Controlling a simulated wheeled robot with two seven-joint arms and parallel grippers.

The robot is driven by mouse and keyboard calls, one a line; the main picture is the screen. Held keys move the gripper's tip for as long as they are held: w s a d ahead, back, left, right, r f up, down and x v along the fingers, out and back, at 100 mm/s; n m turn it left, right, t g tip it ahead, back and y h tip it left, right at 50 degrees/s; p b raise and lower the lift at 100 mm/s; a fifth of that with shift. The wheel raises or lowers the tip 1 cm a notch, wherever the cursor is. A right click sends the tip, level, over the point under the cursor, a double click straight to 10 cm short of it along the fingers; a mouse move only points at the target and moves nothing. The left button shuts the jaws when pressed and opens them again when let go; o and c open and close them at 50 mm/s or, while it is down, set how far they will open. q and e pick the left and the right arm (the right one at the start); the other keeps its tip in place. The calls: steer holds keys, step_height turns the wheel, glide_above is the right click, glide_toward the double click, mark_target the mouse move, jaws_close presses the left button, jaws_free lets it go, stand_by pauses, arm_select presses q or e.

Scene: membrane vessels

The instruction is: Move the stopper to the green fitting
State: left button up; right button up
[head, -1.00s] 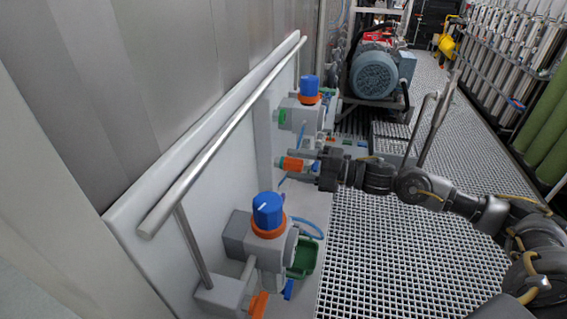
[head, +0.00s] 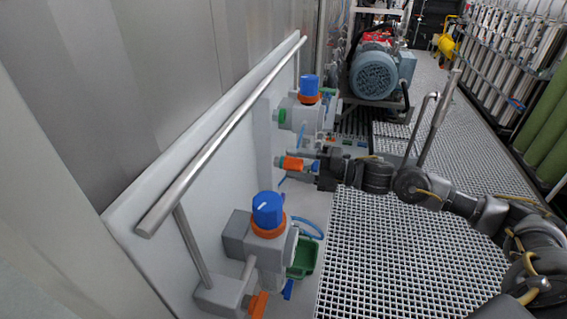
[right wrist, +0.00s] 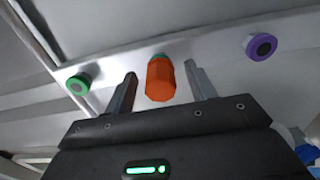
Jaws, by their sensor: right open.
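The orange stopper (right wrist: 160,82) sits in the middle of the right wrist view, with a teal-green ring behind it at the panel. It also shows in the head view (head: 292,163). My right gripper (right wrist: 158,76) is open, with one finger on each side of the stopper and a visible gap to both. In the head view my right gripper (head: 318,166) is beside the panel, just right of the stopper. The green fitting (right wrist: 78,84), round with a dark centre, is on the panel left of the fingers in the right wrist view. My left gripper is not in view.
A purple fitting (right wrist: 261,46) is on the panel to the right in the right wrist view. Blue-knobbed valves (head: 267,210) (head: 308,88) stand nearer and farther along the panel. A metal rail (head: 220,130) runs along its top. Grating (head: 385,255) lies to the right.

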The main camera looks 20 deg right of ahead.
stand_by(0.4)
steer(key=shift+c, duration=0.3)
jaws_close()
steer(key=shift+s+d+f, duration=0.1)
steer(key=shift+d, duration=0.05)
steer(key=shift+b+v, duration=0.45)
steer(key=shift+v, duration=0.65)
steer(key=shift+b+v, duration=0.5)
steer(key=shift+v, duration=1.25)
